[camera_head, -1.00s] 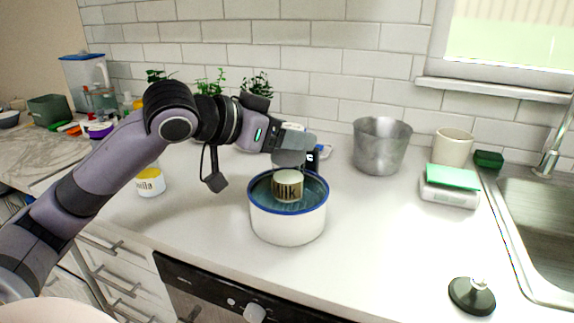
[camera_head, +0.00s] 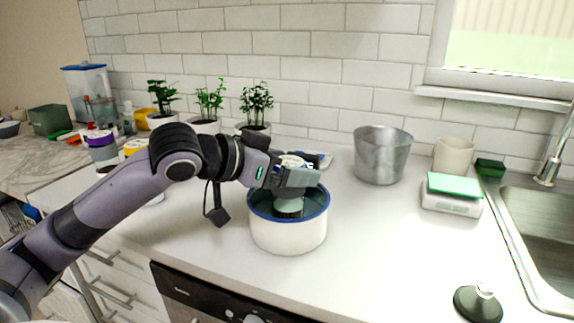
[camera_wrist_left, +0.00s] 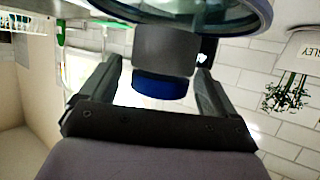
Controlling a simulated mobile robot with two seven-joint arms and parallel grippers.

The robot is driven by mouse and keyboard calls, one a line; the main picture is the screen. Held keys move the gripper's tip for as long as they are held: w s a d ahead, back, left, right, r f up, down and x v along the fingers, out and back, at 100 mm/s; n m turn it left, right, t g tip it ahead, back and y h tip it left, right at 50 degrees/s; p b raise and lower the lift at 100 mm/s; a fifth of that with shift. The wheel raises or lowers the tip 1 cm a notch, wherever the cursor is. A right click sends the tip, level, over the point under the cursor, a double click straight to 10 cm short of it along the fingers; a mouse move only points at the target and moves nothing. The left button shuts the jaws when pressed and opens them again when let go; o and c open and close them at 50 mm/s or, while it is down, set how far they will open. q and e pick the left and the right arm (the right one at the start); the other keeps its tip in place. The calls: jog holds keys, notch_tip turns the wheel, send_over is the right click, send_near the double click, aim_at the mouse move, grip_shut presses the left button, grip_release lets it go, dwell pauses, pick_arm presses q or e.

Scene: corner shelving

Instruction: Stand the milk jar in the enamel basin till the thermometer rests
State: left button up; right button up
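The white enamel basin (camera_head: 288,237) with a blue rim stands on the counter and holds dark, bluish-green contents. The milk jar (camera_head: 289,207) is low inside it, mostly hidden by my left gripper (camera_head: 290,190), which reaches down over the rim. In the left wrist view my fingers (camera_wrist_left: 160,72) flank a grey block and a blue round part; they seem closed on the jar, though the contact is poorly seen. The basin rim (camera_wrist_left: 245,17) curves along the top there. A small dark display (camera_head: 308,166), perhaps the thermometer, shows behind the gripper; its reading is illegible. My right gripper is out of view.
A metal bucket (camera_head: 381,156) stands behind right of the basin. A cream crock (camera_head: 453,154) and a scale (camera_head: 451,199) with a green top are near the sink (camera_head: 545,225). A black-based stand (camera_head: 478,304) is front right. Potted plants (camera_head: 256,103) line the wall. Counter right of the basin is clear.

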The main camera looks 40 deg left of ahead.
pick_arm(q)
jog(key=shift+r, duration=0.2)
jog(key=shift+s+a+r, duration=0.1)
jog(key=shift+s+a, duration=0.1)
jog(key=shift+s, duration=0.2)
jog(key=b+v, duration=0.3)
jog(key=v, duration=0.8)
jog(key=shift+s+d, duration=0.1)
dwell(0.7)
